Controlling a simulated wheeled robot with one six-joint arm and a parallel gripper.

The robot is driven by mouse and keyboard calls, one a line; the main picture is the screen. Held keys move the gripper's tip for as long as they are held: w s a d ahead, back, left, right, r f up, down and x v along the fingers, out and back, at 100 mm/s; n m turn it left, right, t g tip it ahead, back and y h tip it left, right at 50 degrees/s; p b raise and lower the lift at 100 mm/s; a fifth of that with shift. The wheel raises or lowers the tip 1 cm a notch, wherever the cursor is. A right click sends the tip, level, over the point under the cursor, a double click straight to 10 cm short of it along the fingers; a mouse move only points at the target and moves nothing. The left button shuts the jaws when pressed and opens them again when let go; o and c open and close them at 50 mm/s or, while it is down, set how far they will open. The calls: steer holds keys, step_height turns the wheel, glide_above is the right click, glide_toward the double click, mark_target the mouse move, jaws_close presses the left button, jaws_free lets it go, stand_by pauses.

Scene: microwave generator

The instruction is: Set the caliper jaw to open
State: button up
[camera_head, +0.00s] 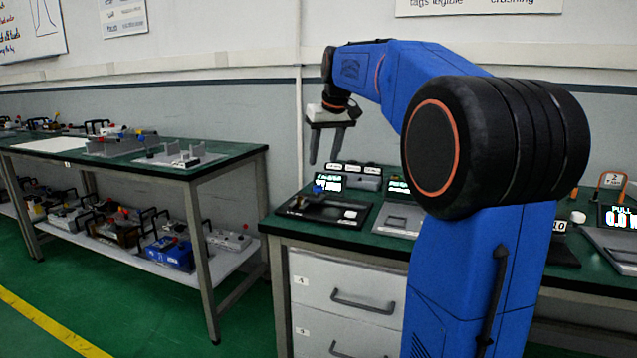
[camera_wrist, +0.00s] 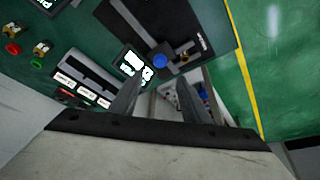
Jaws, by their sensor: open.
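The caliper station is a dark plate (camera_head: 300,208) near the left end of the right-hand bench, with a pale block at its right. In the wrist view the plate (camera_wrist: 205,18) lies at the top, with a grey bar (camera_wrist: 128,22) across it. A blue knob (camera_wrist: 159,61) sits beside the bar, and a small lit display (camera_wrist: 132,67) stands next to it. I cannot tell the jaw's setting. My gripper (camera_head: 325,150) points down, open and empty, above and behind the plate. In the wrist view its fingers (camera_wrist: 170,88) are spread apart below the knob.
A grey panel (camera_head: 398,219) sits right of the plate. Labelled blocks (camera_head: 355,168) stand behind it. In the wrist view, red and green buttons (camera_wrist: 12,48) lie at the left. Another bench (camera_head: 60,155) with fixtures stands left, across a floor gap. My arm hides the bench's middle.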

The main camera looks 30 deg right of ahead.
mark_target(318, 186)
steer(key=x, duration=1)
